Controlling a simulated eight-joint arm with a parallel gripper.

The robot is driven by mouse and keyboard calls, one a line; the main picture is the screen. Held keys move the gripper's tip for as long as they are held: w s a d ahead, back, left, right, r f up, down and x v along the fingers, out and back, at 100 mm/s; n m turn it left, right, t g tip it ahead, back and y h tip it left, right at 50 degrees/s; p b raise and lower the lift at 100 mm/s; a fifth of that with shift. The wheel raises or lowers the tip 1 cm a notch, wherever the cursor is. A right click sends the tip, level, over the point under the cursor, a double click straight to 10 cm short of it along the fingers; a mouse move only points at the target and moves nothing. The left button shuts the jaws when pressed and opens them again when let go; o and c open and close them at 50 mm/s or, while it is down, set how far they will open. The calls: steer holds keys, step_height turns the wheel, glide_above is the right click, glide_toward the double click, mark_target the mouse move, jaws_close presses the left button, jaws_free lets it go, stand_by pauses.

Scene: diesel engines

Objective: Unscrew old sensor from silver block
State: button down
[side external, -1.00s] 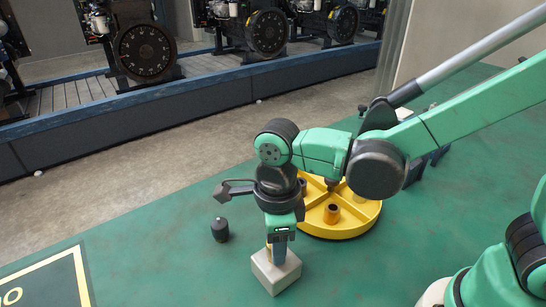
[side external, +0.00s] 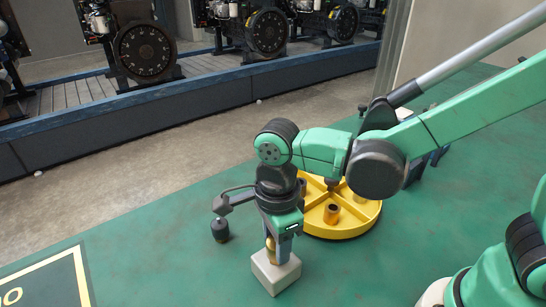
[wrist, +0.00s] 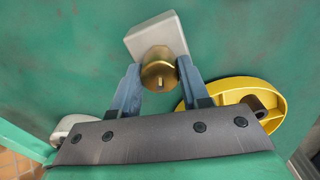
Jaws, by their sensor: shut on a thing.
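The silver block (side external: 276,273) sits on the green surface below my gripper. It also shows at the top of the wrist view (wrist: 155,35). The old sensor is a brass-coloured round piece (wrist: 158,70) upright at the block; its brass side shows in the side view (side external: 270,247). My gripper (side external: 277,252) points down over the block. Its two blue-grey fingers stand on either side of the sensor in the wrist view (wrist: 158,76), shut on it. Where the sensor meets the block is partly hidden, so I cannot tell how far it sits in.
A yellow divided round tray (side external: 345,230) holding small dark-topped parts stands just behind and right of my gripper. The green surface in front and left is mostly clear.

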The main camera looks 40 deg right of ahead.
steer(key=n, duration=1)
steer(key=shift+r+n, duration=0.1)
steer(key=shift+n, duration=0.3)
steer(key=shift+r, duration=0.15)
steer(key=shift+r, duration=2.95)
